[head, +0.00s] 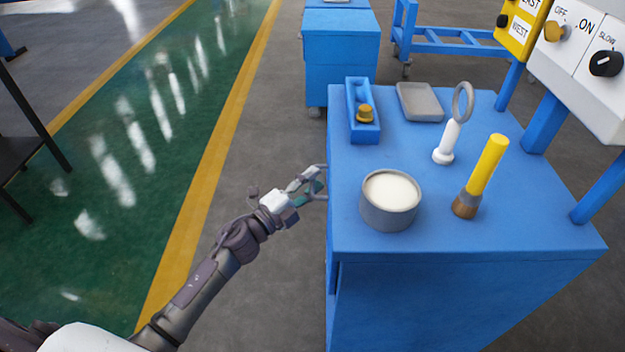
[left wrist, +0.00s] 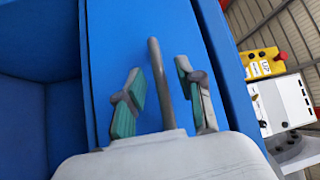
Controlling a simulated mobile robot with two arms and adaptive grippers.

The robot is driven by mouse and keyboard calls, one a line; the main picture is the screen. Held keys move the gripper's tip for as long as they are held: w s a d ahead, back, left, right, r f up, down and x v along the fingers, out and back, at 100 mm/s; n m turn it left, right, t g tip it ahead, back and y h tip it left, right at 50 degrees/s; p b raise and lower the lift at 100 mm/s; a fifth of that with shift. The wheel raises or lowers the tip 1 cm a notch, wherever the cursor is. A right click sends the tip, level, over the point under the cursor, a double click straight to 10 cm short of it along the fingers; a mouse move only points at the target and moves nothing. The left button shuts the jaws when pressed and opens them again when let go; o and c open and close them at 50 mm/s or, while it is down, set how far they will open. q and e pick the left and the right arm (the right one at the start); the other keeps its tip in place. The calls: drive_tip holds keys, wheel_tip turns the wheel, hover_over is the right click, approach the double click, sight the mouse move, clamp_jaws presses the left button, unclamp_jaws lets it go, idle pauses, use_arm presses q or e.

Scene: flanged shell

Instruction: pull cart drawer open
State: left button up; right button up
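The blue cart (head: 470,225) stands at the right of the head view. My left gripper (head: 314,184) is beside the cart's left side, just below its top. In the left wrist view a blue panel (left wrist: 125,35), apparently the drawer front, bears an upright grey bar handle (left wrist: 158,85). My left gripper, which also shows in this view (left wrist: 163,98), is open, with its green-padded fingers apart on either side of the handle. A gap shows between each finger and the handle. I cannot tell how far the drawer is out. My right gripper is not in view.
On the cart top stand a grey round pot (head: 390,205), a yellow-handled tool (head: 485,172), a white-handled ring tool (head: 448,138), a grey tray (head: 421,101) and a blue bin (head: 356,122). A control box (head: 585,60) stands above right. Floor left of the cart is clear.

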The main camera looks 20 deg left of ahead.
use_arm(q)
drive_tip(key=shift+w+d, duration=0.1)
drive_tip(key=shift+w, duration=0.1)
clamp_jaws()
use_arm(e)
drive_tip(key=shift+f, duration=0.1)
